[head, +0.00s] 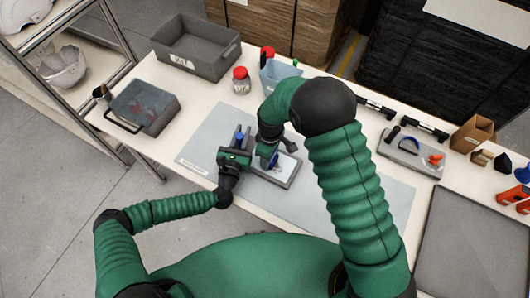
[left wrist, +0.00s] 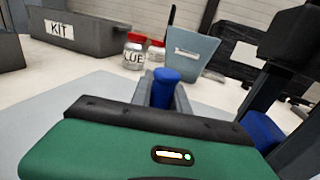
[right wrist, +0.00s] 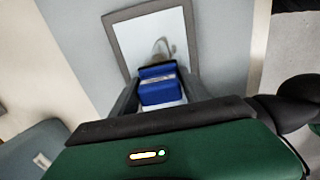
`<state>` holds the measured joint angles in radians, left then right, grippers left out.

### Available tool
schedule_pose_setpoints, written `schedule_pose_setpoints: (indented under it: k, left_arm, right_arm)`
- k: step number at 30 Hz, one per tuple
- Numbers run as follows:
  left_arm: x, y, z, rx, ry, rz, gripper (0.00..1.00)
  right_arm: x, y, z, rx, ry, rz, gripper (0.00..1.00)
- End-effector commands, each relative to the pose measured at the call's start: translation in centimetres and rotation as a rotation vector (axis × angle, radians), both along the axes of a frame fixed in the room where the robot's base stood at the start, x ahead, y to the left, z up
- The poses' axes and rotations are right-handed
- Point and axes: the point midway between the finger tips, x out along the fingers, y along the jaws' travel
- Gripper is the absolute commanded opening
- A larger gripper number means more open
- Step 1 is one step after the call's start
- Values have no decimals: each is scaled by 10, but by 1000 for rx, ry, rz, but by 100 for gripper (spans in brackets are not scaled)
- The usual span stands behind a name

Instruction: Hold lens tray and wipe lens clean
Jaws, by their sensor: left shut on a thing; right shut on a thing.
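The lens tray (head: 290,180), a grey frame around a pale lens (right wrist: 150,40), lies on the mat in the head view. A grey smudge (right wrist: 163,47) shows on the lens in the right wrist view. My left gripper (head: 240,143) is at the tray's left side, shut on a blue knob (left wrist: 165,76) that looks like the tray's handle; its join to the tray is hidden. My right gripper (head: 268,158) is over the tray, shut on a blue wiping block (right wrist: 158,88). The block is over the near part of the lens; whether it touches is unclear.
A grey KIT bin (head: 196,50), red-lidded jars (head: 241,82) and a light blue bin (head: 279,76) stand behind. A dark grey box (head: 145,105) is at left. A parts tray (head: 411,152) is at right. The grey mat (head: 208,130) has free room around the lens tray.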

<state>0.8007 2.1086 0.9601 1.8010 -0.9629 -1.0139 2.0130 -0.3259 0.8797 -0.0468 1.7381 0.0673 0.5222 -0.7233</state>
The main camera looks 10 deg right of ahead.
Motion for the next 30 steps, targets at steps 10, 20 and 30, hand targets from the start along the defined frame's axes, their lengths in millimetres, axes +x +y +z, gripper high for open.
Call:
schedule_pose_setpoints:
  k: [10,20,30]
  left_arm:
    - [0,0,0,0,0,0,0]
    - [0,0,0,0,0,0,0]
    - [0,0,0,0,0,0,0]
  right_arm:
    - [-17,-25,0,0,0,-3,21]
    - [-26,-37,0,0,0,1,21]
    - [-25,-36,0,0,0,1,21]
